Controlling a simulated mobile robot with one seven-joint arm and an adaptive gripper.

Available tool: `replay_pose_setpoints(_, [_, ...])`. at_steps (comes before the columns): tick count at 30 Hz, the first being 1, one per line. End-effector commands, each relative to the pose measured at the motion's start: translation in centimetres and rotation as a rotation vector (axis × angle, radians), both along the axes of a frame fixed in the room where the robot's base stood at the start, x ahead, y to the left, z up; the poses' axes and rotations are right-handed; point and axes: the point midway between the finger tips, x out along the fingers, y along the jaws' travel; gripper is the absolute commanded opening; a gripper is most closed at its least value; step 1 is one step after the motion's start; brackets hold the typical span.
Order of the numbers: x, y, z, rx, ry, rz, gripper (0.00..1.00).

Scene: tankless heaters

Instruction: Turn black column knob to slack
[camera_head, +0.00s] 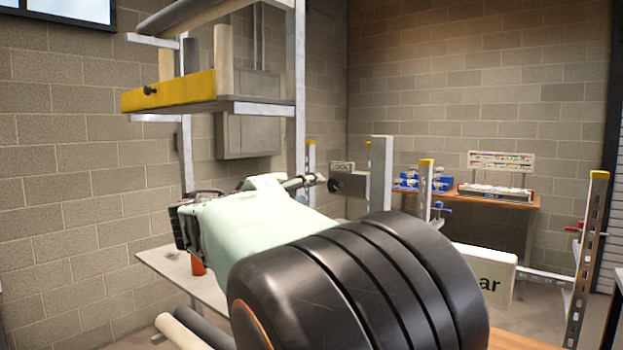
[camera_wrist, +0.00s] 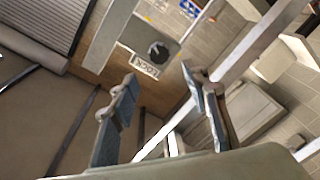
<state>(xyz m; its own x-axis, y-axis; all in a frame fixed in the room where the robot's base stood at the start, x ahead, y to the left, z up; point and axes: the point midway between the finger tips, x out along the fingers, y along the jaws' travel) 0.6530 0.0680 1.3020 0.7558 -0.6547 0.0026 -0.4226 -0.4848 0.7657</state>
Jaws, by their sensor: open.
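The black column knob (camera_wrist: 158,50) is round and dark, with a pale mark on its face, on a grey plate in the wrist view. A small label with dark letters (camera_wrist: 145,66) sits beside it, too blurred to read surely. In the head view the knob (camera_head: 335,185) shows as a small dark shape on the grey column's box. My gripper (camera_wrist: 160,78) is open and empty, its two fingers apart with the knob between and beyond their tips. In the head view my gripper (camera_head: 312,182) is just left of the knob. I see no contact.
A grey upright post (camera_head: 381,175) stands right of the knob. A yellow beam (camera_head: 170,92) with another black knob (camera_head: 150,90) hangs at upper left. A wooden bench (camera_head: 485,197) with blue items stands behind. A white lettered box (camera_head: 485,272) is at lower right.

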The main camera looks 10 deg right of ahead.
Motion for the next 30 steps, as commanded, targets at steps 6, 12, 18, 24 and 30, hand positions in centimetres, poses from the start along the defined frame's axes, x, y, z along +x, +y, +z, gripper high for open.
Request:
replay_pose_setpoints(6, [2.7, -2.7, 0.0, -0.001, 0.001, -0.006, 0.42])
replay_pose_setpoints(12, [5.5, -5.1, 0.0, 0.0, 0.001, -0.006, 0.42])
replay_pose_setpoints(18, [7.2, -6.6, 0.0, 0.001, 0.001, -0.005, 0.42])
replay_pose_setpoints(24, [7.6, -6.9, -0.1, 0.002, 0.001, -0.003, 0.42])
replay_pose_setpoints(30, [7.6, -6.9, -0.1, 0.002, 0.001, -0.003, 0.39])
